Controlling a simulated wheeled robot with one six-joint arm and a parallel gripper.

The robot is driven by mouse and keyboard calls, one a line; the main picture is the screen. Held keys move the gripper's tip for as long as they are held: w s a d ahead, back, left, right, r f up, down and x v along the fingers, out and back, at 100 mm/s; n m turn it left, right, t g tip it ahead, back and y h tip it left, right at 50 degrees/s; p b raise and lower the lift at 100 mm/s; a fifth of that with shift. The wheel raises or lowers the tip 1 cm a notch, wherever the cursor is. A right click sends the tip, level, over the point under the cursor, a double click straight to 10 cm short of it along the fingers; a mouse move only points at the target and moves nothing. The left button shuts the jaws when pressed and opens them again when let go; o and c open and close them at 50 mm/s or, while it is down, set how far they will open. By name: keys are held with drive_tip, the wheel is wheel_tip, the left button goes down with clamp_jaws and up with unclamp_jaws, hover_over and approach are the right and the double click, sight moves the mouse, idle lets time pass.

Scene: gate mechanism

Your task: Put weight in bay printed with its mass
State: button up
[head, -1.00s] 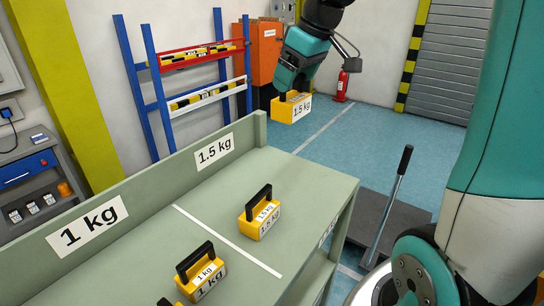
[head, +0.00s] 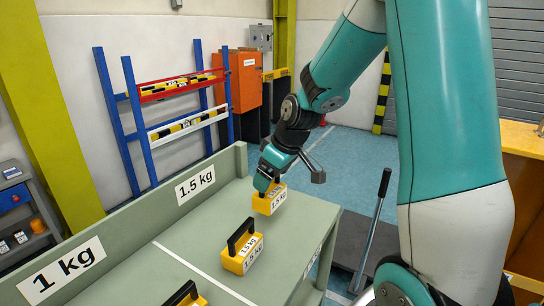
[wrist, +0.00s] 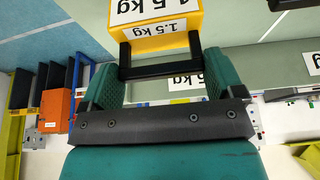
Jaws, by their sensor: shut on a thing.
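My gripper (head: 268,180) is shut on the black handle of a yellow weight (head: 269,201) labelled 1.5 kg. The held weight is over the far right part of the green bench, in the bay with the 1.5 kg sign (head: 195,184); I cannot tell whether it touches the top. In the wrist view, the held weight (wrist: 155,33) hangs by its handle between the fingers (wrist: 160,85). Another 1.5 kg weight (head: 240,255) stands in the same bay, nearer to me. The 1 kg sign (head: 62,270) marks the nearer bay, where a yellow weight (head: 187,297) shows partly at the bottom edge.
A white line (head: 203,273) divides the bench top (head: 215,217). A raised back board (head: 125,228) runs along its left side. A long lever (head: 372,230) stands right of the bench. A blue rack (head: 130,120) and an orange cabinet (head: 244,82) are behind.

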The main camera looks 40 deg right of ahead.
sight(271, 190)
drive_tip(key=shift+f, duration=1.95)
drive_tip(key=shift+f, duration=0.2)
drive_tip(key=o, duration=1.6)
drive_tip(key=shift+o, duration=0.2)
drive_tip(key=shift+r, duration=0.25)
drive_tip(key=v, duration=1.2)
drive_tip(key=s+a+n+g+y, duration=0.1)
drive_tip(key=s+a, duration=0.2)
drive_tip(key=a, duration=0.5)
drive_tip(key=s+a+n+g+y, duration=0.1)
drive_tip(key=s+a, duration=0.2)
drive_tip(key=a, duration=0.4)
drive_tip(key=s+a+n+g, duration=0.1)
drive_tip(key=s+a+g, duration=0.1)
drive_tip(key=s+a, duration=0.7)
drive_tip(key=s, duration=0.2)
drive_tip(key=shift+s+a+y+b, duration=0.25)
drive_tip(key=shift+y+b, duration=0.05)
